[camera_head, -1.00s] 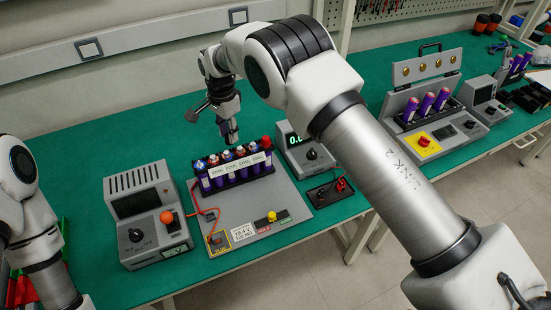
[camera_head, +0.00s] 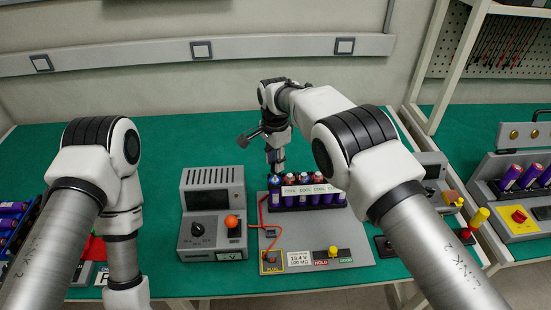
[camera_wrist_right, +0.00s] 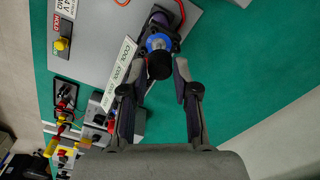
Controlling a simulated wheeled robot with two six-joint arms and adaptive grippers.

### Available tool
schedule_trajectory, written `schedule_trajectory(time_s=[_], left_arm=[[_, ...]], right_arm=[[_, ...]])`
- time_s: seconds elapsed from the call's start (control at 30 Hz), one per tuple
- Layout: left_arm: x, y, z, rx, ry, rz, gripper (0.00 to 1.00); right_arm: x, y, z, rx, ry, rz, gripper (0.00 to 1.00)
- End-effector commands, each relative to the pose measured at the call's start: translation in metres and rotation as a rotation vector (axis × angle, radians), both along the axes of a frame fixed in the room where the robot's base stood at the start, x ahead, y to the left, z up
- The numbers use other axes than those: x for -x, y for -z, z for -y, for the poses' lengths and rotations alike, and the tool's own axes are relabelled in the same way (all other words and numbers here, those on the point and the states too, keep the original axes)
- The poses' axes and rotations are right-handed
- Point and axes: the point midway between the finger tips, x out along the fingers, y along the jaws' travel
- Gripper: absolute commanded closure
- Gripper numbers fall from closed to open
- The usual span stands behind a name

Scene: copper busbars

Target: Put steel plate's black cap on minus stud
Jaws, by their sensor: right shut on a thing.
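The grey steel plate (camera_head: 288,240) lies on the green bench and carries a row of purple cells (camera_head: 318,199) behind a white label strip. My right gripper (camera_head: 275,168) is low over the left end of this row. In the right wrist view my right gripper (camera_wrist_right: 164,74) is shut on a small black cap (camera_wrist_right: 158,66). The cap overlaps a blue-ringed end piece (camera_wrist_right: 157,42) of the row. I cannot tell whether it is seated there or just above it. The stud under it is hidden. My left arm shows, but its gripper is not in view.
A grey meter box (camera_head: 212,210) with an orange knob stands left of the plate. A red wire (camera_head: 270,236) runs along the plate's left side to a plus-marked terminal. A yellow-knobbed slider (camera_head: 333,252) sits at the plate's front. Green bench is free behind the row.

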Motion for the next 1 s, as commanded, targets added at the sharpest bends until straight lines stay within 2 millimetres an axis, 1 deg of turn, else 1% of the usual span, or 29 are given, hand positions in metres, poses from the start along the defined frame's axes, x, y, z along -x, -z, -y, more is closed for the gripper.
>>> schedule_trajectory(time_s=[0.17, 1.0], left_arm=[[0.0003, -0.0058, 0.0000, 0.000, 0.000, -0.001, 0.57], [0.0003, -0.0008, 0.0000, 0.000, 0.000, -0.001, 0.57]], right_arm=[[0.0023, -0.0025, -0.0002, 0.000, 0.016, 0.004, 0.93], [0.0008, 0.0052, -0.0006, -0.002, 0.022, 0.001, 0.93]])
